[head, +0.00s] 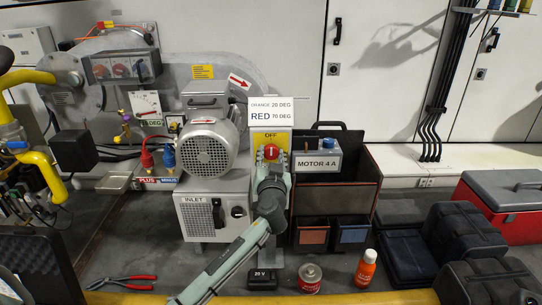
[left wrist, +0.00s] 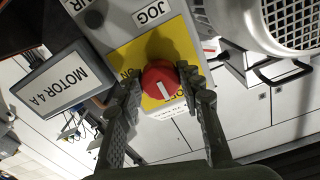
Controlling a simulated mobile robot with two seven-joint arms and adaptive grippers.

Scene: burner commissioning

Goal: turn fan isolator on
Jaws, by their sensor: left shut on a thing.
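The fan isolator is a red rotary knob (head: 271,150) on a yellow plate (head: 258,138) with OFF printed at the top. It also shows in the left wrist view, as a red knob (left wrist: 157,76) on the yellow plate (left wrist: 140,52), with ON to one side. The white mark on the knob points toward the OFF lettering. My left gripper (head: 271,166) is at the knob, with its fingers (left wrist: 159,84) on opposite sides of it, shut on it. The gripper hides the lower part of the switch in the head view. My right gripper is not in view.
A grey motor (head: 208,146) and an inlet box (head: 205,212) stand left of the isolator. A MOTOR 4 A box (head: 317,160) stands close on its right. Pliers (head: 122,282), a tin (head: 309,277) and an orange bottle (head: 366,269) are in front.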

